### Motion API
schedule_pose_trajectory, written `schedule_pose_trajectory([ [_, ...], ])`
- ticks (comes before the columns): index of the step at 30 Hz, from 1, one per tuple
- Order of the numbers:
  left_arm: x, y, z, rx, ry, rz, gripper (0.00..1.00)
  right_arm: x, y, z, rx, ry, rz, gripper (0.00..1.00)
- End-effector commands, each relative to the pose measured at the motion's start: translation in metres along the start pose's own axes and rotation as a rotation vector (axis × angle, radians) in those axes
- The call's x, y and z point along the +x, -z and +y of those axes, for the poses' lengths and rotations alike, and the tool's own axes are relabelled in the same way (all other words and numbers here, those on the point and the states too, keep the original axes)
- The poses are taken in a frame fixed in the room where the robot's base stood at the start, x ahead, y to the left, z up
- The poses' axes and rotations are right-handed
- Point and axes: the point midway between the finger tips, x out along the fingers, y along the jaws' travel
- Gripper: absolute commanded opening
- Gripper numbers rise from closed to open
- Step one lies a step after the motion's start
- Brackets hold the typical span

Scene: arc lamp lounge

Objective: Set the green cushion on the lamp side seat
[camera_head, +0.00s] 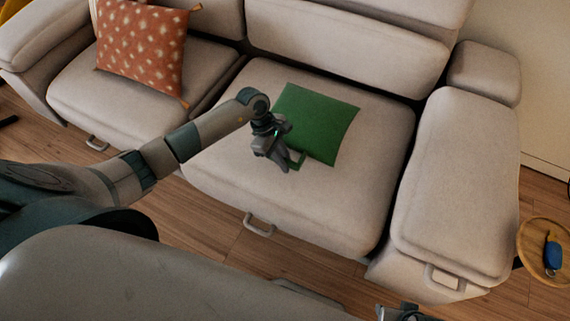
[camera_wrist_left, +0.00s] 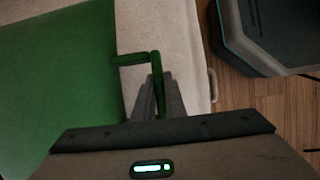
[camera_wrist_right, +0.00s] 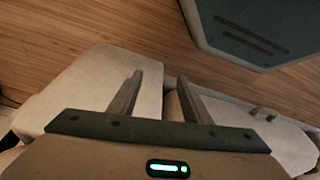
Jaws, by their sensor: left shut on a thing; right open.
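The green cushion (camera_head: 319,122) lies flat on, or just above, the right-hand sofa seat (camera_head: 347,215); any small gap beneath it cannot be told. A green loop handle sticks out from its edge. My left gripper (camera_head: 291,162) is shut on this loop, at the cushion's near left side. The left wrist view shows the cushion (camera_wrist_left: 55,90) at left and the loop between the fingers (camera_wrist_left: 158,90). My right gripper (camera_wrist_right: 158,88) is open and empty, above the floor and sofa arm area. Only a bit of it shows at the head view's bottom edge. No lamp is in view.
An orange-red dotted cushion (camera_head: 141,47) leans on the left-hand seat (camera_head: 130,100). A broad armrest (camera_head: 455,180) bounds the right seat. A small round wooden table (camera_head: 540,270) with a blue object (camera_head: 553,257) stands at far right. Wooden floor lies in front.

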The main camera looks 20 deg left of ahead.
Motion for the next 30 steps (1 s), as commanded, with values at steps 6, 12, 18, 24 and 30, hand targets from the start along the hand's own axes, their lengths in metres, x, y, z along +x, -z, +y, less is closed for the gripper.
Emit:
schedule_pose_trajectory([
  [6,0.018,0.007,0.001,0.000,-0.002,-0.001,0.00,0.004,-0.007,-0.001,0.001,0.001,-0.012,0.44],
  [12,0.018,0.007,0.001,0.001,-0.002,-0.001,0.00,0.005,-0.011,-0.001,0.001,0.002,-0.019,0.44],
  [18,0.019,0.007,0.001,0.001,-0.002,0.000,0.00,0.005,-0.012,-0.001,0.001,0.002,-0.022,0.44],
  [24,0.021,0.008,0.001,0.000,-0.001,0.000,0.13,-0.003,-0.007,-0.001,0.001,0.001,-0.015,0.44],
  [30,0.020,0.008,0.000,0.000,-0.001,0.000,0.29,-0.005,-0.003,0.000,0.002,-0.001,-0.006,0.44],
])
